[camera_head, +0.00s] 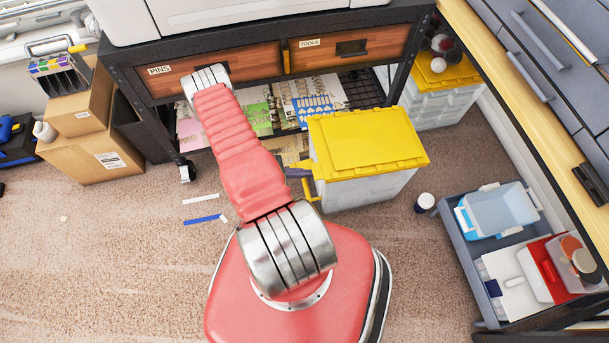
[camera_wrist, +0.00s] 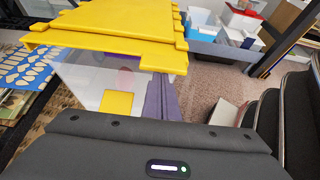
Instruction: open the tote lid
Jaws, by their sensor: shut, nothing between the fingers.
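The tote (camera_head: 365,188) stands on the carpet in front of the workbench, with a clear body and a yellow lid (camera_head: 365,140). The lid lies over the top and looks down. In the wrist view the lid (camera_wrist: 110,25) fills the upper left, above the see-through wall (camera_wrist: 85,78). A yellow tab (camera_wrist: 117,103) shows low on the near side; it also shows at the tote's left side in the head view (camera_head: 309,188). My gripper (camera_head: 300,172) is shut and empty beside that side, below the lid's edge. Its purple-grey fingers (camera_wrist: 160,98) partly cover the wall; contact cannot be told.
The workbench (camera_head: 270,62) stands behind, with prints on its lower shelf. Another yellow-lidded tote (camera_head: 440,100) stands at the back right. An open drawer (camera_head: 465,238) holding boxes juts in at right, and a small jar (camera_head: 425,202) stands before it. Carpet at left is mostly clear.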

